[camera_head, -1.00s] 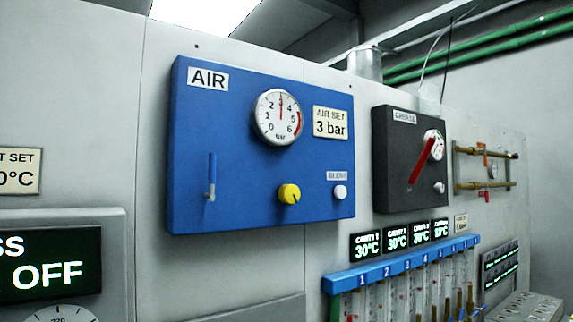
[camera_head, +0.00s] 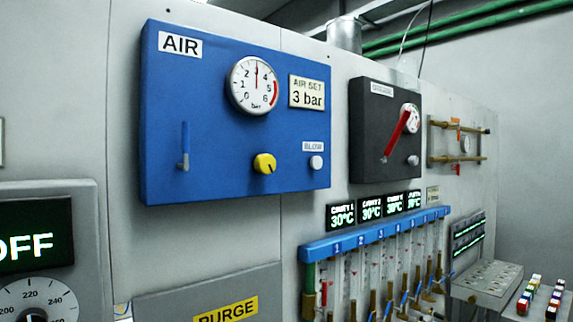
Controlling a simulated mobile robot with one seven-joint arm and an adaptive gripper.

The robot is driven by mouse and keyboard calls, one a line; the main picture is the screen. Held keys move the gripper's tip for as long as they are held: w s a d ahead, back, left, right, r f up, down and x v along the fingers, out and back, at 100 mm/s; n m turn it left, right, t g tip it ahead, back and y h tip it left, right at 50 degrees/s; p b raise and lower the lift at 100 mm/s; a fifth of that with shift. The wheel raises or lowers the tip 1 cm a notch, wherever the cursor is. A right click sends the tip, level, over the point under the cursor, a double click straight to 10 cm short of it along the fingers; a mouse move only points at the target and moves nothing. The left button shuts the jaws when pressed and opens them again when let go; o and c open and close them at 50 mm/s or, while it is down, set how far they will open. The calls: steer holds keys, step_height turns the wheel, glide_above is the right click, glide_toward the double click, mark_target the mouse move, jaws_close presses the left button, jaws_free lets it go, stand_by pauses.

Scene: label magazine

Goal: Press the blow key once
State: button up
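The blow key (camera_head: 316,162) is a small round white button at the lower right of the blue AIR panel (camera_head: 215,130). A small label reading BLOW (camera_head: 313,147) sits just above it. A plate reads AIR SET 3 bar (camera_head: 307,93). My gripper is not in view, and nothing covers the key.
A dark grease panel (camera_head: 385,130) with a red lever hangs to the right. Below stand a blue manifold (camera_head: 375,233) with several tubes and lit temperature displays (camera_head: 371,207). A PURGE cover (camera_head: 215,300) is at lower centre. Coloured blocks (camera_head: 540,296) lie at lower right.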

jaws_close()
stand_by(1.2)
